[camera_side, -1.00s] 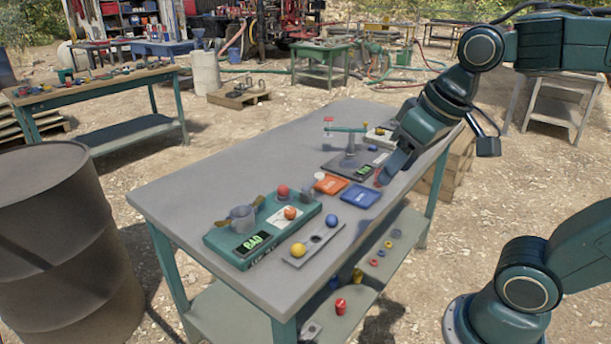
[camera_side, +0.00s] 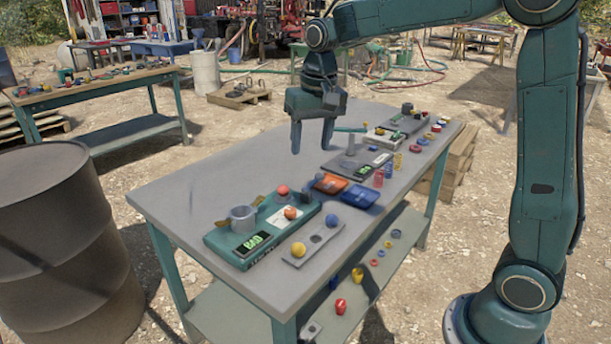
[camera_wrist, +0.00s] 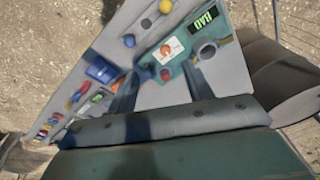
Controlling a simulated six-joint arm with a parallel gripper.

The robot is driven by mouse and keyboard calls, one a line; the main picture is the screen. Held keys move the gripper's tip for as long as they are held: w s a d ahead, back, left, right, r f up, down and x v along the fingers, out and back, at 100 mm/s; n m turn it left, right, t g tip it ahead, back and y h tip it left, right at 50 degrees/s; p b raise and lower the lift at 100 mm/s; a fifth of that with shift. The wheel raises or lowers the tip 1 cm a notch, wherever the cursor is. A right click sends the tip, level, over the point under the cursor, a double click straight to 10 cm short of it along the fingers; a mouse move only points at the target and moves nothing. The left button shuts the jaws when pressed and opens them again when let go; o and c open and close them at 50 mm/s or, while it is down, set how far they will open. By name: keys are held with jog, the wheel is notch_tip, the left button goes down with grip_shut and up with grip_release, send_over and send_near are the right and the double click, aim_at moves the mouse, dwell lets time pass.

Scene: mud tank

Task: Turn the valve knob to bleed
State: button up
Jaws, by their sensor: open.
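I cannot tell for sure which part is the valve knob. A small dark upright knob (camera_side: 407,108) stands on a grey unit at the far right end of the bench; no bleed marking can be read.
A grey plate holds a yellow ball (camera_side: 299,249). Several coloured rings line the right edge. The bench's back left is clear.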

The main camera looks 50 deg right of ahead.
jog(key=m+g, duration=0.2)
send_over(290, 210)
notch_tip(290, 210, down, 8)
jog(key=r, duration=0.1)
jog(key=shift+f, duration=0.25)
notch_tip(290, 210, down, 14)
jog(key=shift+r, duration=0.1)
dwell(0.3)
jog(key=shift+c, duration=0.4)
jog(key=c, duration=0.9)
